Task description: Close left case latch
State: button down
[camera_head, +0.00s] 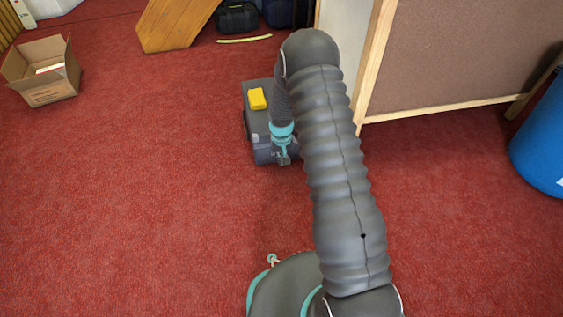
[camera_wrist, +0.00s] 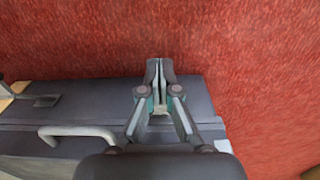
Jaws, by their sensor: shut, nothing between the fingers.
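A dark grey case (camera_head: 257,121) lies on the red carpet, partly hidden behind my arm in the head view. The case (camera_wrist: 90,97) also fills the lower left of the wrist view, with a pale grey handle (camera_wrist: 75,132) on its near side. A small dark fitting (camera_wrist: 45,101) lies on its surface at the left; I cannot tell whether it is a latch. My gripper (camera_head: 283,160) is at the case's near end, and its fingers (camera_wrist: 159,70) are together over the case edge, empty. The area under the fingers is hidden, and I cannot tell whether they touch the case.
A yellow block (camera_head: 258,99) sits on the case. An open cardboard box (camera_head: 50,88) stands at the far left. A framed brown board (camera_head: 455,55) stands behind on the right, with a blue barrel (camera_head: 545,140) at the right edge. Carpet left of the case is clear.

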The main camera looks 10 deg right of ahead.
jog(key=shift+w+r, duration=0.1)
jog(key=shift+w, duration=0.05)
dwell(0.3)
jog(key=shift+w+r, duration=0.65)
jog(key=shift+r, duration=0.05)
jog(key=shift+w+r, duration=0.1)
jog(key=shift+w, duration=0.1)
jog(key=shift+w+r, duration=0.35)
jog(key=shift+w, duration=0.4)
dwell(0.4)
jog(key=shift+w+r, duration=0.25)
jog(key=shift+w, duration=0.35)
jog(key=shift+s+p, duration=0.3)
jog(key=shift+s, duration=1.75)
